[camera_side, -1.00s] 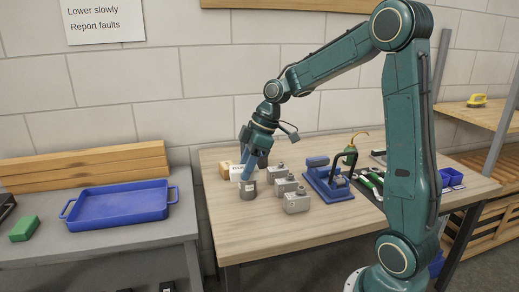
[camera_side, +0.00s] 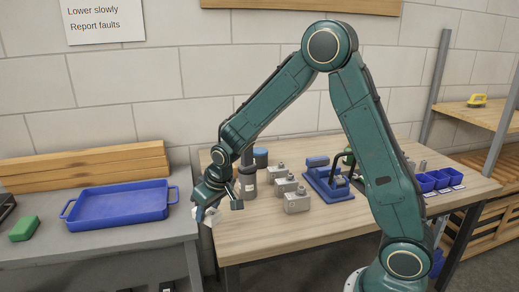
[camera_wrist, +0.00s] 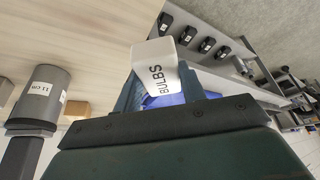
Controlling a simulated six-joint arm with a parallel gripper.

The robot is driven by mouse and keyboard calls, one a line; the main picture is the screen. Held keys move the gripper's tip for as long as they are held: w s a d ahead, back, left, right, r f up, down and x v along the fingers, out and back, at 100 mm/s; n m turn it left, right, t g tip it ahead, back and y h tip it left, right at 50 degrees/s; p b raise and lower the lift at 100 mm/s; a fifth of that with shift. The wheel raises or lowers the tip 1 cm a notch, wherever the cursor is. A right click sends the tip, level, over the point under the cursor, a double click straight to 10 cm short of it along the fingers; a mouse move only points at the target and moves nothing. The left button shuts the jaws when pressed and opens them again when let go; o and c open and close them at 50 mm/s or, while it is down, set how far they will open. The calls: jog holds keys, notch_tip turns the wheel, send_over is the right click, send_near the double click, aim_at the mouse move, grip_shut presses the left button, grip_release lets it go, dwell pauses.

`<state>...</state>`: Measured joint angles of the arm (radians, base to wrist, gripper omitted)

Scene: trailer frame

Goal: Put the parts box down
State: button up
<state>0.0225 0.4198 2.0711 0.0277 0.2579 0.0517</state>
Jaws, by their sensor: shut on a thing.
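A white box labelled BULBS (camera_wrist: 160,66) is between the blue fingers of my gripper (camera_wrist: 163,95) in the wrist view. In the side view, my gripper (camera_side: 206,207) points down, shut on this white box (camera_side: 207,217). They are at the left edge of the wooden table (camera_side: 290,238), beside the gap to the grey table (camera_side: 130,240). The side view does not clearly show whether the box touches a surface. My gripper hides part of the box there.
A grey cylinder (camera_side: 248,182) and a blue-topped canister (camera_side: 261,158) stand right of my gripper. Grey metal fittings (camera_side: 296,203) and a blue fixture (camera_side: 327,185) stand farther right. A blue tray (camera_side: 118,205) lies on the grey table. The wooden table's front is clear.

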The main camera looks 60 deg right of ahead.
jog(key=w+d+r+m+g+h, duration=0.1)
jog(key=w+d+r+m, duration=0.4)
jog(key=d, duration=0.6)
jog(key=w+d+r+m+h, duration=0.15)
jog(key=w+d+r, duration=0.35)
jog(key=d, duration=0.7)
jog(key=s+d+r, duration=0.2)
jog(key=d, duration=0.6)
jog(key=s+d+r, duration=0.2)
jog(key=d, duration=0.6)
jog(key=s+d+r+m, duration=0.1)
jog(key=s+d, duration=0.3)
jog(key=d, duration=0.3)
jog(key=s+d+m, duration=0.1)
jog(key=s+d, duration=0.4)
jog(key=d, duration=0.1)
jog(key=shift+n, duration=0.25)
jog(key=f, duration=1.4)
jog(key=shift+w, duration=0.2)
jog(key=shift+f, duration=2.8)
jog(key=shift+f, duration=0.15)
